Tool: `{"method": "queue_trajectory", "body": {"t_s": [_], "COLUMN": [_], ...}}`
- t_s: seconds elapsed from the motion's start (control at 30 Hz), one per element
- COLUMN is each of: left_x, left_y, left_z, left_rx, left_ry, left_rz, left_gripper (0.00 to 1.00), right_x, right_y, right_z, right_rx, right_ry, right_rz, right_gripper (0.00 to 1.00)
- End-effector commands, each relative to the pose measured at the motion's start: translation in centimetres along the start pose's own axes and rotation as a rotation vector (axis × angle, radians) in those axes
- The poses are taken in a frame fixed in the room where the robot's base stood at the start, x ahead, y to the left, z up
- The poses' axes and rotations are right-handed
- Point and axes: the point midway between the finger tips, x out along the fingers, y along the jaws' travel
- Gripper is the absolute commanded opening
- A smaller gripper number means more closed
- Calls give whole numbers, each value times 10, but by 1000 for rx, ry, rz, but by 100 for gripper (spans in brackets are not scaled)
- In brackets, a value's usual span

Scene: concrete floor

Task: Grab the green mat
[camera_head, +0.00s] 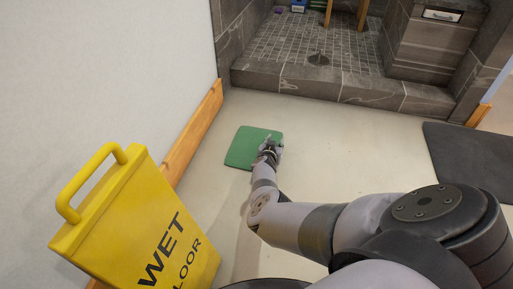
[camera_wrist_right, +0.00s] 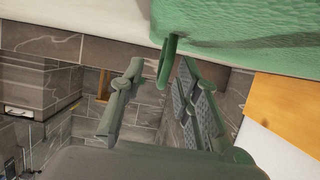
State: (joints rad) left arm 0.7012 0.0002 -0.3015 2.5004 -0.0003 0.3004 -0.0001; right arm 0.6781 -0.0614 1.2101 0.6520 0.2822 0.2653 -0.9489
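The green mat (camera_head: 245,146) lies on the pale floor near the wall, in the middle of the head view. My right gripper (camera_head: 270,148) is at the mat's right edge and covers a little of it. In the right wrist view the mat (camera_wrist_right: 250,30) fills the upper right. A narrow green edge of it hangs between the two fingertips of my right gripper (camera_wrist_right: 161,68). The fingers stand apart, with visible gaps beside that edge. Whether either finger touches the mat is hard to tell. My left gripper is not in view.
A yellow wet-floor sign (camera_head: 140,225) stands at the lower left, near the wall with a wooden baseboard (camera_head: 192,130). A tiled step (camera_head: 340,88) lies beyond the mat. A dark mat (camera_head: 470,160) lies at the right. The floor between the mats is clear.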

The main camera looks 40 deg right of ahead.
Motion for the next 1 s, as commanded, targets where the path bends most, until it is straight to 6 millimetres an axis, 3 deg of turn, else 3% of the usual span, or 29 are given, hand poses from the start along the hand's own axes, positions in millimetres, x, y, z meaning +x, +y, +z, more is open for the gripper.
{"method": "queue_trajectory", "body": {"t_s": [0.07,0.53,1.0], "left_x": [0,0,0], "left_y": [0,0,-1], "left_z": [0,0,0], "left_rx": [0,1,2], "left_ry": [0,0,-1], "left_rz": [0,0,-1], "left_gripper": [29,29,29], "right_x": [0,0,0], "right_y": [0,0,0], "right_z": [0,0,0], "right_rx": [0,1,1], "right_ry": [0,0,0], "right_rz": [0,0,0], "right_gripper": [30,0,0]}}
